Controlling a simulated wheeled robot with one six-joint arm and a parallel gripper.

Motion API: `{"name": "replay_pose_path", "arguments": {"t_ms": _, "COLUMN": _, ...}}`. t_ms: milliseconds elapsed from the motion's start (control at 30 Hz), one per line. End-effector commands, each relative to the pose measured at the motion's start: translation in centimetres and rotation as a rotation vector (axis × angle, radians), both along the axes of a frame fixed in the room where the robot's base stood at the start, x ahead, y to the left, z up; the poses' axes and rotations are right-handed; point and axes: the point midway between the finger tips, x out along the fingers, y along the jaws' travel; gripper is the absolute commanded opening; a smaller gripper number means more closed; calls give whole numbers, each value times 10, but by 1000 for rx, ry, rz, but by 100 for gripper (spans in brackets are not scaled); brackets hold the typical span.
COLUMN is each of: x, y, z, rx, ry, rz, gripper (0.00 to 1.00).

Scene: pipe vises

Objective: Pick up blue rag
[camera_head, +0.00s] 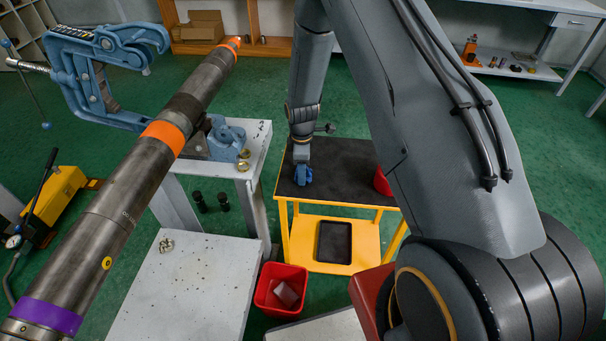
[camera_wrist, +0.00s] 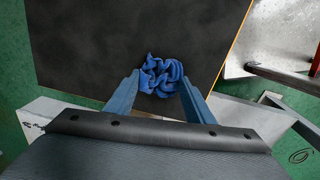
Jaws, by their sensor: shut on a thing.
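The blue rag (camera_wrist: 161,76) is a crumpled cloth on the black top of the yellow cart (camera_wrist: 100,45). It also shows in the head view (camera_head: 303,176), small and partly hidden by my gripper. My gripper (camera_wrist: 160,82) points down at the cart top, with one blue finger on each side of the rag. The fingers are shut on the rag, which bulges out beyond the fingertips. Whether the rag touches the cart top is hard to tell.
A red container (camera_head: 382,182) stands on the cart's right side, partly behind my arm. A black tray (camera_head: 334,242) lies on the lower shelf. A red bin (camera_head: 281,290) stands in front. A long pipe (camera_head: 120,205) and blue vise (camera_head: 100,65) fill the left.

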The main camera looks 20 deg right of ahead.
Motion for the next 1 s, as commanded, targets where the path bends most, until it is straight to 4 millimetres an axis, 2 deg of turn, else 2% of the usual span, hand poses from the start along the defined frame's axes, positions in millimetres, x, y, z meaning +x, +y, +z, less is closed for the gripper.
{"name": "replay_pose_path", "arguments": {"t_ms": 367, "x": 1, "y": 0, "z": 8, "rx": 0, "ry": -1, "rz": 0, "gripper": 28}}
{"name": "replay_pose_path", "arguments": {"t_ms": 567, "x": 2, "y": 0, "z": 33, "rx": 0, "ry": -3, "rz": 1, "gripper": 28}}
{"name": "replay_pose_path", "arguments": {"t_ms": 800, "x": 2, "y": 0, "z": 74, "rx": 0, "ry": -4, "rz": 1, "gripper": 28}}
{"name": "replay_pose_path", "arguments": {"t_ms": 1000, "x": 1, "y": 0, "z": 94, "rx": -1, "ry": -2, "rz": 0, "gripper": 28}}
